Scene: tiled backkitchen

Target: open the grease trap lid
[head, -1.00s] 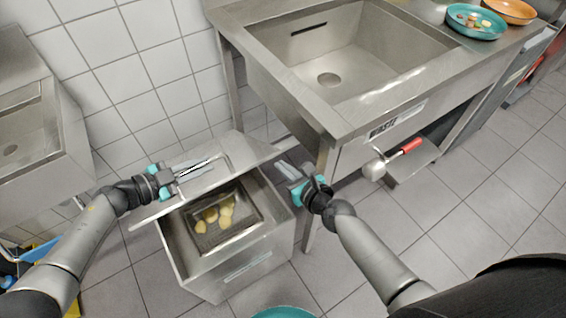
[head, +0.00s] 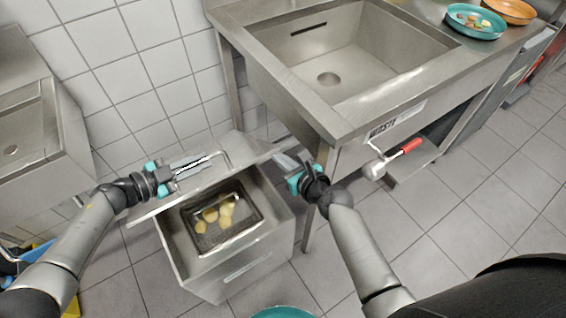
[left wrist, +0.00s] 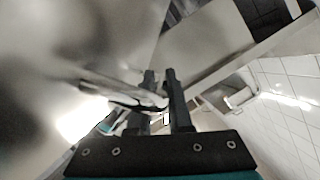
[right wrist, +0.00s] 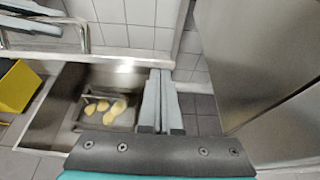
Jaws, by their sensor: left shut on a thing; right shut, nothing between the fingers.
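The grease trap (head: 240,275) is a steel box on the floor below the sink. Its flat steel lid (head: 240,148) is raised and tilted, leaving the front part of the box uncovered. Inside sits a basket (head: 258,217) with several yellowish lumps, also visible in the right wrist view (right wrist: 110,108). My left gripper (head: 205,161) is shut on the lid's bar handle (left wrist: 110,90). My right gripper (head: 282,161) is shut and empty near the lid's right edge; I cannot tell whether it touches the lid. In the right wrist view its fingers (right wrist: 160,85) lie together beside the box opening.
The steel sink table (head: 300,105) stands behind and right, with a leg (head: 320,185) close to my right gripper. A red-handled lever valve (head: 385,163) hangs under the sink. A teal bin or bowl rim (head: 283,312) is at the bottom edge. The tiled floor at right is clear.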

